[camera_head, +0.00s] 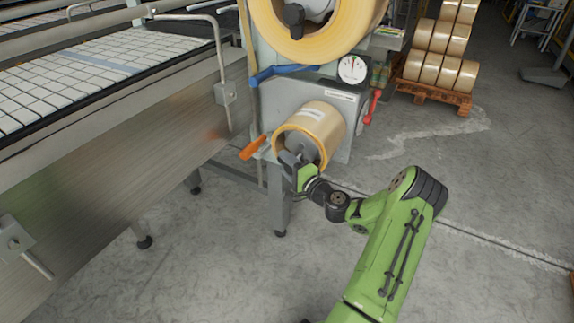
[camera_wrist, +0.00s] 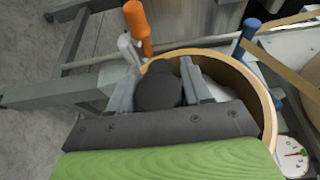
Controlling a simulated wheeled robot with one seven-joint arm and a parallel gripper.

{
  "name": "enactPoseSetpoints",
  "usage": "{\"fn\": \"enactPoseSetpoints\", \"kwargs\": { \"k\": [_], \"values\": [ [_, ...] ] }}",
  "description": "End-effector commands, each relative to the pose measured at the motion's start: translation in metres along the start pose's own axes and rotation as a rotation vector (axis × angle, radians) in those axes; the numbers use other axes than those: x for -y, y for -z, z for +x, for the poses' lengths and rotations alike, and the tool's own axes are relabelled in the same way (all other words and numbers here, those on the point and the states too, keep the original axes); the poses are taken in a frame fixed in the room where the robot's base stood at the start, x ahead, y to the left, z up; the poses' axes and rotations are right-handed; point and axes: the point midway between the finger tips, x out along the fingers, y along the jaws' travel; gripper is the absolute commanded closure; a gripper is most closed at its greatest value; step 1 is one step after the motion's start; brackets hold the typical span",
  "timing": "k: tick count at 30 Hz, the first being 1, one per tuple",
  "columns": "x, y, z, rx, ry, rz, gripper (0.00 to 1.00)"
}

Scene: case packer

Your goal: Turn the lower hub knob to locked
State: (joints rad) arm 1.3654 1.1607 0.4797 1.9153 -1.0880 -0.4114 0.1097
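The lower hub knob (camera_wrist: 158,92) is a dark, round knob at the hub of the lower tape roll. In the wrist view it fills the gap between the two grey fingers of my gripper (camera_wrist: 160,82), with one finger against each side. The lower tape roll (camera_head: 325,121) is tan and sits on the grey machine; its rim (camera_wrist: 262,85) curves around the fingers in the wrist view. In the head view my gripper (camera_head: 291,160) is at the open face of this roll and hides the knob. The knob's pointer and lock marks are not readable.
An orange handle (camera_head: 252,147) sticks out left of the roll, and also shows in the wrist view (camera_wrist: 138,25). A blue lever (camera_head: 282,72), a gauge (camera_head: 352,69) and a red handle (camera_head: 374,105) are close by. The upper roll (camera_head: 268,20) hangs above.

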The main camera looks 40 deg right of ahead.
Motion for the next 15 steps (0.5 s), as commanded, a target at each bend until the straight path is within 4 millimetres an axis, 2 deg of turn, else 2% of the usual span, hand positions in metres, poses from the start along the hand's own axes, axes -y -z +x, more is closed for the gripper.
{"fn": "enactPoseSetpoints", "kwargs": {
  "k": [3, 15],
  "values": [
    [-0.0002, -0.0001, -0.0002, 0.0, -0.001, 0.0, 0.82],
    [0.0032, -0.0007, -0.0001, 0.002, -0.096, -0.04, 0.82]
  ]
}}
